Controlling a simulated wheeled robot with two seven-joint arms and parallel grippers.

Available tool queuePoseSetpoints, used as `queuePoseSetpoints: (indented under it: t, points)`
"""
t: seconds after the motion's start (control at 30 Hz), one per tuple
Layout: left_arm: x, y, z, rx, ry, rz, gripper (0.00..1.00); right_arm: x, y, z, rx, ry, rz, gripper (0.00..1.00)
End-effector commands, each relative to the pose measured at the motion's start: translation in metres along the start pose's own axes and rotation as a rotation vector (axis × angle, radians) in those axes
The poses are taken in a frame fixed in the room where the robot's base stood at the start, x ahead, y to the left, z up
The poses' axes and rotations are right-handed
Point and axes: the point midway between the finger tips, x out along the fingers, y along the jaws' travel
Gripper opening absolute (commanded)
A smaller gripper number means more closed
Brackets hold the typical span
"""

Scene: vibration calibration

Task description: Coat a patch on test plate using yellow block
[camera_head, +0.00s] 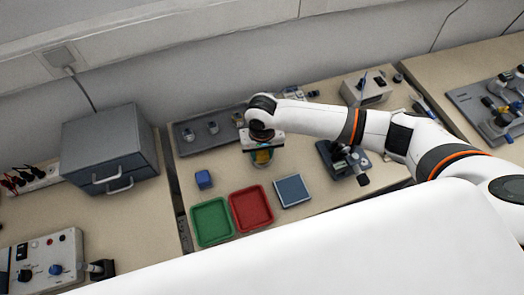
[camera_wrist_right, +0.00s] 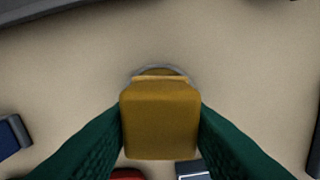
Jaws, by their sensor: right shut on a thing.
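My right gripper (camera_head: 262,158) hangs over the table behind the red tray. In the right wrist view its green fingers (camera_wrist_right: 160,125) are shut on a yellow block (camera_wrist_right: 160,120), which also shows in the head view (camera_head: 262,156). A round, grey-rimmed thing (camera_wrist_right: 160,70) shows just beyond the block and is mostly hidden by it; I cannot tell whether they touch. A square blue-grey plate (camera_head: 292,190), likely the test plate, lies flat right of the red tray, apart from the gripper. My left gripper is not in view.
A red tray (camera_head: 236,206) and a green tray (camera_head: 197,229) lie in front. A blue block (camera_head: 203,179) stands behind the green tray. A dark rack (camera_head: 190,144) with metal pieces is at the back left. A dark device (camera_head: 343,160) stands to the right, under my forearm.

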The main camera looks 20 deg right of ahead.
Motion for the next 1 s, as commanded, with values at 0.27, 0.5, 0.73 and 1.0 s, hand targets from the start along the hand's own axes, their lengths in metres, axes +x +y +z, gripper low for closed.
queuePoseSetpoints:
  t: [0.27, 0.5, 0.73, 1.0]
  points:
    - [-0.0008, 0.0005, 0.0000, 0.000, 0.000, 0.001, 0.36, 0.0009, -0.0001, -0.0009, 0.000, 0.002, -0.001, 0.19]
    - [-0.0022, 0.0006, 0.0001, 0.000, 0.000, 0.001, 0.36, 0.0013, -0.0002, -0.0012, 0.000, 0.003, -0.001, 0.19]
    - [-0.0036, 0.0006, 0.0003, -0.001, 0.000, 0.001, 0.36, 0.0019, -0.0004, -0.0014, 0.000, 0.004, -0.002, 0.19]
    - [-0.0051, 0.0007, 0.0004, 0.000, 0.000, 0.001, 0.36, 0.0026, -0.0005, -0.0018, -0.001, 0.005, -0.002, 0.19]
